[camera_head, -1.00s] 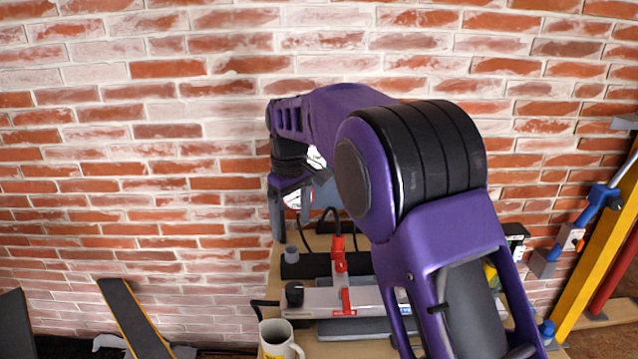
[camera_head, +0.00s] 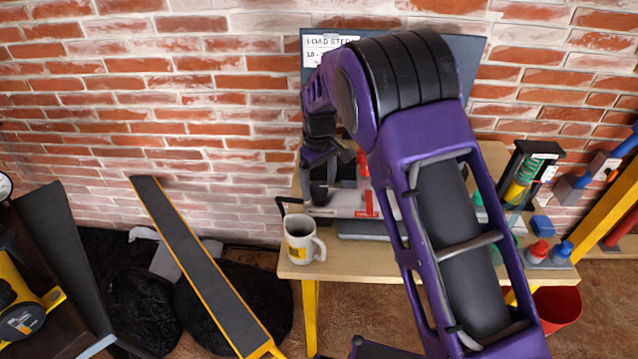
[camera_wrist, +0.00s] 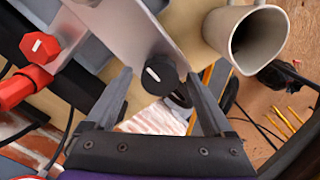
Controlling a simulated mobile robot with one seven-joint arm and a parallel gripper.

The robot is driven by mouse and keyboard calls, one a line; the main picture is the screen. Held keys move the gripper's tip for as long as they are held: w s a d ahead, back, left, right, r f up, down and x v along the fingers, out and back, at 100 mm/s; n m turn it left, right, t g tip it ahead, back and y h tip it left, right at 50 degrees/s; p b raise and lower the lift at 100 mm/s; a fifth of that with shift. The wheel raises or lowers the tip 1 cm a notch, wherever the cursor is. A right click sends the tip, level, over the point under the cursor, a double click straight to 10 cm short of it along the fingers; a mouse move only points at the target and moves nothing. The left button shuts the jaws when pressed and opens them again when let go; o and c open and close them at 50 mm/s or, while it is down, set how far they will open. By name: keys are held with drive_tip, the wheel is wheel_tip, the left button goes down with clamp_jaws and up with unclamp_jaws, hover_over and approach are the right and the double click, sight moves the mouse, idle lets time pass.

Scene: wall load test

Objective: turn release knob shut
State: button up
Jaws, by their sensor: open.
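A round black knob (camera_wrist: 158,76) with a white pointer mark sits at the end of a grey metal bar (camera_wrist: 110,28). In the wrist view it appears between the fingertips of my open gripper (camera_wrist: 160,84), with a visible gap on each side. I cannot tell the depth between fingertips and knob. A red hexagonal knob (camera_wrist: 40,47) with a white mark is at upper left, on a red fitting. No label shows which is the release knob. In the head view my gripper (camera_head: 322,168) hangs over the left part of the bench rig, and my arm hides much of it.
A white mug (camera_head: 300,238) stands at the bench's (camera_head: 345,262) front left corner, close to the knob; it also shows in the wrist view (camera_wrist: 252,38). A spring device (camera_head: 525,178) and bottles stand at right. A brick wall is behind; black bags lie at left.

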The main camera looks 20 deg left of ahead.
drive_tip(key=c, duration=1.4)
drive_tip(key=shift+o, duration=0.2)
drive_tip(key=shift+m, duration=0.3)
drive_tip(key=m, duration=0.3)
drive_tip(key=shift+m+p, duration=0.3)
drive_tip(key=m, duration=0.4)
drive_tip(key=shift+m, duration=0.3)
drive_tip(key=m+p, duration=0.1)
drive_tip(key=m, duration=0.3)
drive_tip(key=shift+m, duration=0.3)
drive_tip(key=shift+m+p, duration=0.3)
drive_tip(key=shift+m, duration=1.9)
